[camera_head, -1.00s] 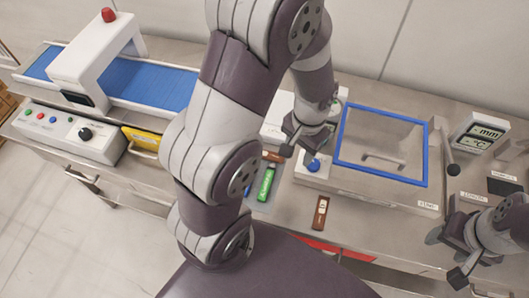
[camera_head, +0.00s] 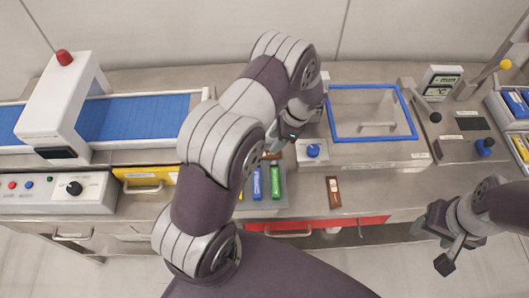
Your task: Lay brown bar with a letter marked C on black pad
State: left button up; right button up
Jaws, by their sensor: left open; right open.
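A brown bar (camera_head: 333,191) with a pale label lies alone on the counter near its front edge; its letter is too small to read. Another brown piece (camera_head: 272,155) shows partly beside my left gripper, behind the blue and green bars. A dark, flat pad (camera_head: 473,123) lies bare on the counter at the right. My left gripper (camera_head: 283,138) is open, above the counter just left of the blue button, with no bar visible in it. My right gripper (camera_head: 440,238) is open and empty, low at the right in front of the counter.
A clear-lidded, blue-framed box (camera_head: 373,139) stands between the brown bar and the pad. A blue bar (camera_head: 257,184) and a green bar (camera_head: 275,182) lie left of the brown bar.

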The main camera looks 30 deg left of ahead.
aim_at(268, 154)
pick_arm(q)
jog(key=s+a+f+p, duration=0.1)
jog(key=s+f+p, duration=0.1)
jog(key=f, duration=0.1)
jog(key=shift+a, duration=0.4)
notch_tip(268, 154, down, 2)
jog(key=shift+w+a+f, duration=0.1)
jog(key=shift+w+f, duration=0.05)
jog(key=shift+f, duration=0.1)
jog(key=shift+a+r, duration=0.1)
jog(key=c, duration=0.3)
jog(key=shift+s, duration=0.2)
jog(key=c, duration=0.5)
jog(key=shift+w, duration=0.1)
grip_shut()
pick_arm(e)
jog(key=r, duration=0.2)
jog(key=shift+s+a+r, duration=0.1)
jog(key=shift+s+r, duration=0.25)
jog(key=shift+r, duration=0.05)
pick_arm(q)
jog(key=shift+r, duration=0.1)
pick_arm(e)
jog(key=shift+f, duration=0.1)
